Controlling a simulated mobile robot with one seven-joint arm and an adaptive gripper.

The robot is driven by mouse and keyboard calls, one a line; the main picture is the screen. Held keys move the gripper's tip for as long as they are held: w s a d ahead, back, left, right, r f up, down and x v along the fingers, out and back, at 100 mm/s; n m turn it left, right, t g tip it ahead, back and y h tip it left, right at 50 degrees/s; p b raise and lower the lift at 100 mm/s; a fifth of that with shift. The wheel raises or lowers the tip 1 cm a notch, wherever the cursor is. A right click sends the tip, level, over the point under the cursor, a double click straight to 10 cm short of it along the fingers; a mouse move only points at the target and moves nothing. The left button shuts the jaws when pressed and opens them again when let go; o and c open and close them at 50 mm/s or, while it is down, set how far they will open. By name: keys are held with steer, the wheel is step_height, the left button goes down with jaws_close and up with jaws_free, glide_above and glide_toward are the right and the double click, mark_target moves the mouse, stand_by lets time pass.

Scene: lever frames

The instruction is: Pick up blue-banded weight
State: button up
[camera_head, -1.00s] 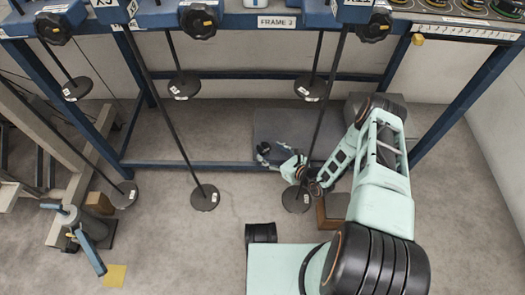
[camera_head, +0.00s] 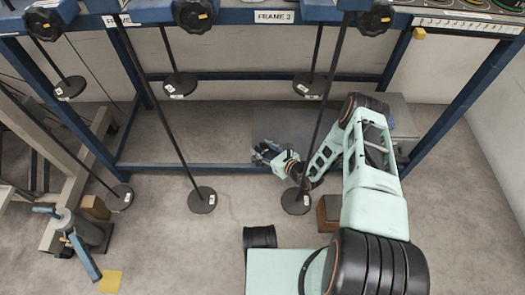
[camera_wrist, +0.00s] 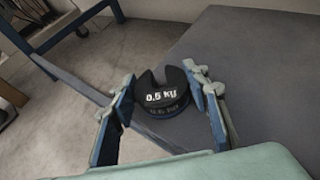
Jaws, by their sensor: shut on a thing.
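The weight (camera_wrist: 163,97) in the wrist view is a dark slotted disc marked "0.5 kg", with a narrow bluish band low on its side. My gripper (camera_head: 262,153) is low under the frame, in front of the grey slab; its two fingers also show in the wrist view (camera_wrist: 161,82). The fingers are on either side of the weight and shut on it. The weight's slot faces away from my palm. In the head view the weight is too small to make out. The wrist view does not show clearly whether it is clear of the grey surface.
A grey slab (camera_wrist: 240,60) lies beneath and beside the weight. The blue frame (camera_head: 200,166) has a low crossbar near my gripper. Rods end in dark discs (camera_head: 202,200), one (camera_head: 296,201) close to my forearm. A brown block (camera_head: 328,213) stands right of it.

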steer(key=c, duration=0.3)
steer(key=shift+c, duration=0.2)
steer(key=shift+r, duration=0.1)
steer(key=shift+r+p, duration=0.4)
steer(key=shift+r, duration=0.15)
step_height(320, 180, up, 3)
steer(key=shift+w+f+p, duration=0.1)
steer(key=shift+p, duration=0.8)
steer(key=d, duration=0.6)
steer(key=d+p, duration=0.1)
steer(key=d, duration=1)
steer(key=shift+d+f, duration=0.25)
steer(key=shift+d, duration=0.1)
steer(key=shift+d+r+p, duration=0.15)
steer(key=shift+r+p, duration=0.2)
steer(key=shift+p, duration=0.1)
steer(key=shift+r+p, duration=0.85)
steer(key=shift+r, duration=0.3)
